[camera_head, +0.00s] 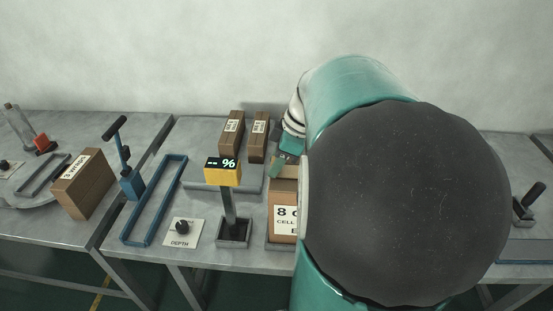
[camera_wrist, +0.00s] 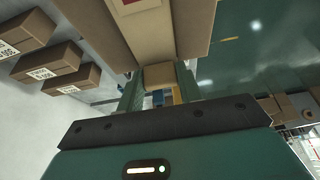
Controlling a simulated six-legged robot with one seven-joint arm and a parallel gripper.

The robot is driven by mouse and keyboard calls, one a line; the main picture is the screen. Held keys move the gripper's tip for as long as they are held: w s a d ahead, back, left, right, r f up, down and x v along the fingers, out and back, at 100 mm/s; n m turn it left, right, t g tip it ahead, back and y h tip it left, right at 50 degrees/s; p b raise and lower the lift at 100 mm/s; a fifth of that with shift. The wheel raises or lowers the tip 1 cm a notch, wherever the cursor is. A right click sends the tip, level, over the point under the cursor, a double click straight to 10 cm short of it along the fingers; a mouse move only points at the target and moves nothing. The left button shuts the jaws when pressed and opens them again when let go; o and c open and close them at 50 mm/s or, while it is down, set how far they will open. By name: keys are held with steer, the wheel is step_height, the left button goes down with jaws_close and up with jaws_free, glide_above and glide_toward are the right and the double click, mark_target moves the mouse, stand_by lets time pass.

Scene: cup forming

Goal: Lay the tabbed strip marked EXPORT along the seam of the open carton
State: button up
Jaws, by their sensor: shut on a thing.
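In the head view the carton (camera_head: 283,228) is brown with a white printed label and stands at the middle of the bench; my arm hides its right side. My gripper (camera_head: 284,163) is just above the carton's top. In the wrist view my gripper (camera_wrist: 158,92) is shut on a tan tab (camera_wrist: 158,75). A paler tan strip (camera_wrist: 160,35) reaches away from the tab, with part of a red and white mark at the picture's top edge. Darker brown surfaces lie on both sides of it. I cannot read EXPORT or tell whether the strip touches the carton.
A yellow display (camera_head: 223,171) on a post stands left of the carton, near a DEPTH dial (camera_head: 182,229) and a blue frame (camera_head: 153,200). Two brown boxes (camera_head: 231,136) stand behind. Another carton (camera_head: 83,184) and a blue lever (camera_head: 128,165) are farther left.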

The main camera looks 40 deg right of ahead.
steer(key=o, duration=1)
steer(key=shift+o, duration=0.2)
steer(key=v, duration=1.3)
steer(key=shift+r, duration=0.35)
steer(key=shift+s+d, duration=0.1)
steer(key=s+a+f+m+t+h, duration=0.1)
steer(key=a+f+m, duration=0.3)
steer(key=a, duration=0.9)
steer(key=a+f+m+t+h, duration=0.1)
steer(key=a+f+m, duration=0.3)
steer(key=a, duration=0.9)
steer(key=shift+s+a+f+h, duration=0.3)
steer(key=shift+f+h, duration=0.2)
steer(key=shift+f, duration=0.45)
